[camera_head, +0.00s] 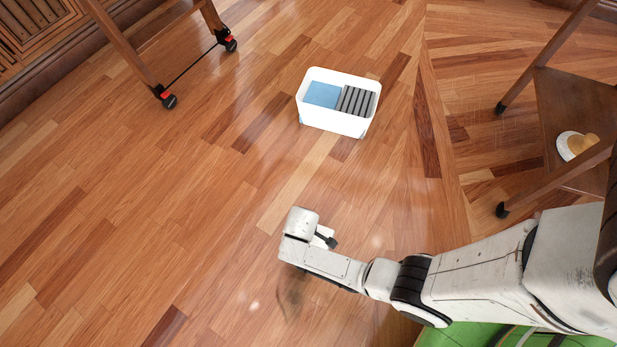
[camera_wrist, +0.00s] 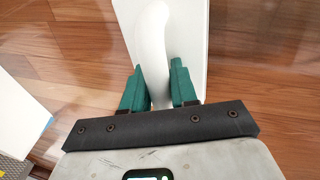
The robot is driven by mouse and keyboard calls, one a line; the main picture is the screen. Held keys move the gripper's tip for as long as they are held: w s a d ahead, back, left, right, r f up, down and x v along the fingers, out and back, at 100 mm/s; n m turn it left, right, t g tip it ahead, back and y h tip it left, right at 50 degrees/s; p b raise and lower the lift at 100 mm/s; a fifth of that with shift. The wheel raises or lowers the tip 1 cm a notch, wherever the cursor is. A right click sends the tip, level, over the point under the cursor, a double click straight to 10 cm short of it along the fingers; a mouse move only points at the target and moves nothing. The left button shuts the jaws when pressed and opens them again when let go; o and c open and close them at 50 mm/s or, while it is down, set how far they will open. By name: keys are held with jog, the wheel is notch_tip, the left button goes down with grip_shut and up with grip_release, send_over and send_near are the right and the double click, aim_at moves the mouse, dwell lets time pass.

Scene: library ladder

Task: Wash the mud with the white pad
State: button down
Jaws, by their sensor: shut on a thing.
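My gripper (camera_wrist: 157,70) has green fingers closed on the white curved handle of the white pad (camera_wrist: 190,28). In the head view my arm reaches in from the right, and only a small white part of the pad (camera_head: 323,232) shows beside the wrist. The mud is a faint dark smudge (camera_head: 292,296) on the wood floor, just below my forearm in the picture. I cannot tell whether the pad touches the floor. A white tub (camera_head: 335,119) with blue water and a grey ribbed insert stands above my gripper in the head view.
The tub's wall also shows at the left of the wrist view (camera_wrist: 18,105). A wheeled wooden ladder (camera_head: 130,50) stands at upper left. At right, a wooden stand (camera_head: 560,105) holds a white and tan item (camera_head: 574,146). A green surface (camera_head: 460,336) lies under my arm. Floor at left is clear.

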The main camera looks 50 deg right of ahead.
jog(key=shift+r+p, duration=2.65)
jog(key=shift+r, duration=0.45)
